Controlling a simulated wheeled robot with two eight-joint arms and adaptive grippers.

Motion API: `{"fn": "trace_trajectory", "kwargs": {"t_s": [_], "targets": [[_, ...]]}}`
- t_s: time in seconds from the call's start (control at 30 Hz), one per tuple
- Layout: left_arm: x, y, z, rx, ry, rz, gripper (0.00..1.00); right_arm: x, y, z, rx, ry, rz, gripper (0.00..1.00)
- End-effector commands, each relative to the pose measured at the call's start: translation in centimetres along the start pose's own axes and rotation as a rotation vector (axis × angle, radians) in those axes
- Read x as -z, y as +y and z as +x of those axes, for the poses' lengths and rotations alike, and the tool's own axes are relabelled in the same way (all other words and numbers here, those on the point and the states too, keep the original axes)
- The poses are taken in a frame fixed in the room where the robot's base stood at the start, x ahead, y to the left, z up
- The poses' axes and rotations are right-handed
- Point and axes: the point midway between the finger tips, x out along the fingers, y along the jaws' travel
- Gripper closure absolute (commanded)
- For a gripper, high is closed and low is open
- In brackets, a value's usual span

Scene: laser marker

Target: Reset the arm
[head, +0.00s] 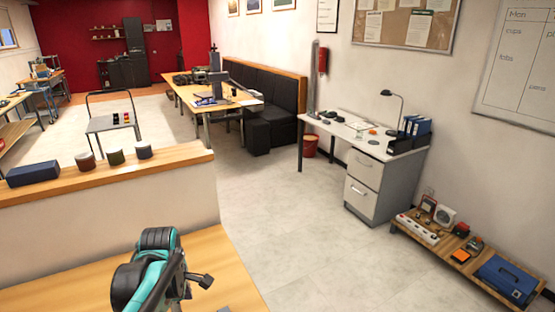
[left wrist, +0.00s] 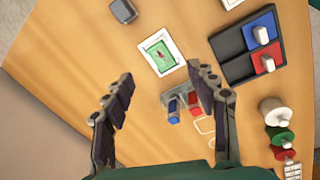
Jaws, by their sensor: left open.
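My left gripper (left wrist: 160,100) is open in the left wrist view, its two dark jointed fingers wide apart with nothing between them. It hangs over a wooden worktop (left wrist: 70,60). A small grey fixture (left wrist: 182,97) with a blue piece (left wrist: 173,113) and a red piece (left wrist: 193,101) lies beyond the fingers, partly hidden by the right-hand finger. In the head view my teal and black arm shows at the bottom left over a wooden worktop (head: 225,262). My right gripper is not in view.
In the left wrist view, a dark tray (left wrist: 232,68) with blue and red parts lies upper right. A green-printed card (left wrist: 160,52) is beside it. White, green and red round pieces (left wrist: 280,135) stand at the right. The worktop's left side is mostly bare.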

Motion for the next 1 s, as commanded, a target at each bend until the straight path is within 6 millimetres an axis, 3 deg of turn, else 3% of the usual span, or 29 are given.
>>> {"fn": "trace_trajectory", "kwargs": {"t_s": [0.13, 0.3, 0.5, 0.67, 1.0], "targets": [[-2.4, -3.7, -1.5, -0.15, 0.024, 0.505, 0.42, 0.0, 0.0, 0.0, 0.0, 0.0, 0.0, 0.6], [-4.5, -7.3, -2.0, -0.317, 0.133, 1.087, 0.42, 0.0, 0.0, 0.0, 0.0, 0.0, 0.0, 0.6], [-5.8, -9.9, -1.5, -0.433, 0.29, 1.548, 0.42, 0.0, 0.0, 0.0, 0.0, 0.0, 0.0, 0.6], [-6.2, -10.6, -1.3, -0.461, 0.352, 1.688, 0.42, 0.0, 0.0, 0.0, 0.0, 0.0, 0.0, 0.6], [-6.2, -10.6, -1.3, -0.462, 0.358, 1.7, 0.42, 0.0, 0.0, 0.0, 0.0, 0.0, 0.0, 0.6]]}}
